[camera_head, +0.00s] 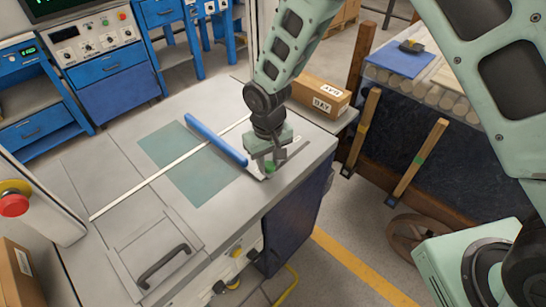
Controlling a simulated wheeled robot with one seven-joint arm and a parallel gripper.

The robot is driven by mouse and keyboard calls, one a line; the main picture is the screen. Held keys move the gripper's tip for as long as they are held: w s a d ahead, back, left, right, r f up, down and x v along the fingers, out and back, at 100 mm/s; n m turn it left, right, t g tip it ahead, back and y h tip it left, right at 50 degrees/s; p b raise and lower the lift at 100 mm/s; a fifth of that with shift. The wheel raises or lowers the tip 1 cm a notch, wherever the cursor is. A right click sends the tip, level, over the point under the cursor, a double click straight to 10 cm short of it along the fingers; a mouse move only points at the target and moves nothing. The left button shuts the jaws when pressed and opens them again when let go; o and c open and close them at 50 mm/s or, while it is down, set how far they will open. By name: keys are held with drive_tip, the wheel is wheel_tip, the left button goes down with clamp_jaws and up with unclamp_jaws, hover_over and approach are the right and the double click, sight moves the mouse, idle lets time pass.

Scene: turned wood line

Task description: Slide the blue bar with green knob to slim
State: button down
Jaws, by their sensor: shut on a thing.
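The blue bar (215,139) lies across the grey worktop (190,92), slanting from upper left to lower right over a green-tinted panel (205,181). Its green knob (270,168) is near the bar's lower right end, at the worktop's right side. My gripper (268,163) points down there and is shut on the green knob, which it partly hides. A dark slot or mark (298,148) shows just right of my gripper. I cannot read any "slim" label.
A white strip (150,179) crosses the worktop. A hatch with a dark handle (163,266) is at the front. A red stop button (14,204) stands at left. A cardboard box (318,96) sits behind my gripper. The worktop's left part is clear.

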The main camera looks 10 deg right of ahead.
drive_tip(key=shift+s+a, duration=0.15)
drive_tip(key=shift+a, duration=0.1)
drive_tip(key=c, duration=1.1)
unclamp_jaws()
drive_tip(key=shift+o, duration=0.2)
drive_tip(key=shift+r, duration=0.25)
wheel_tip(320, 180, up, 17)
drive_tip(key=b, duration=0.2)
